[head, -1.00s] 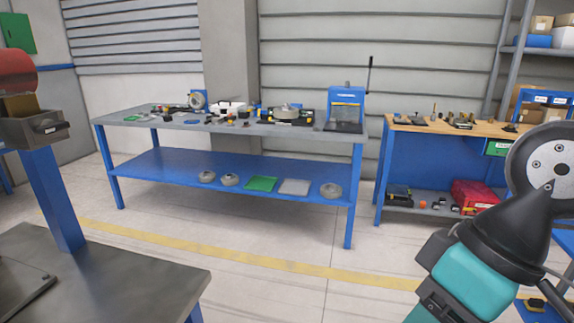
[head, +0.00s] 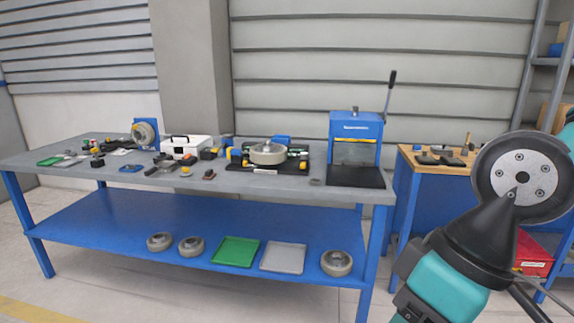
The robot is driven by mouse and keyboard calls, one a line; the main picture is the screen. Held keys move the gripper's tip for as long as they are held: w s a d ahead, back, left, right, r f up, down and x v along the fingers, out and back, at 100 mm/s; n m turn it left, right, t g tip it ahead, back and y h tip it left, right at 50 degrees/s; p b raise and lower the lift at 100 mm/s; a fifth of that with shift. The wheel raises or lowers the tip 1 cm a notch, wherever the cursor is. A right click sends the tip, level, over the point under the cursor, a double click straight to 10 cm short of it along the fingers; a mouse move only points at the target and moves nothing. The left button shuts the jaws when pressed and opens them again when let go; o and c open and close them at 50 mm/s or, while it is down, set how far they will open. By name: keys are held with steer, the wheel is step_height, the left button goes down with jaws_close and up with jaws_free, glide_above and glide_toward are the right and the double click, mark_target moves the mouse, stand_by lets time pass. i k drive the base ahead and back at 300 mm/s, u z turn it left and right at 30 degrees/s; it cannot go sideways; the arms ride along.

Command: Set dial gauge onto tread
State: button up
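A grey wheel (head: 267,153) lies flat in a dark fixture on the blue-legged workbench (head: 225,183); its outer rim is the likely tread. Another wheel (head: 144,133) stands upright against a blue block at the bench's back left. I cannot pick out the dial gauge for sure among the small dark and yellow items on the bench. My arm's teal and black links fill the right side of the head view. My gripper is not in the picture, so its state and anything it holds are hidden.
A blue lever press (head: 356,137) stands at the bench's right end. A white case (head: 186,147) sits at the back. The lower shelf (head: 130,218) holds wheels (head: 336,262), a green tray (head: 236,251) and a grey tray (head: 283,257). A wood-topped bench (head: 428,165) stands right.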

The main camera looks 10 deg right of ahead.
mark_target(304, 160)
steer(key=i, duration=2.15)
steer(key=u, duration=2.2)
steer(key=i, duration=0.65)
steer(key=z, duration=2.15)
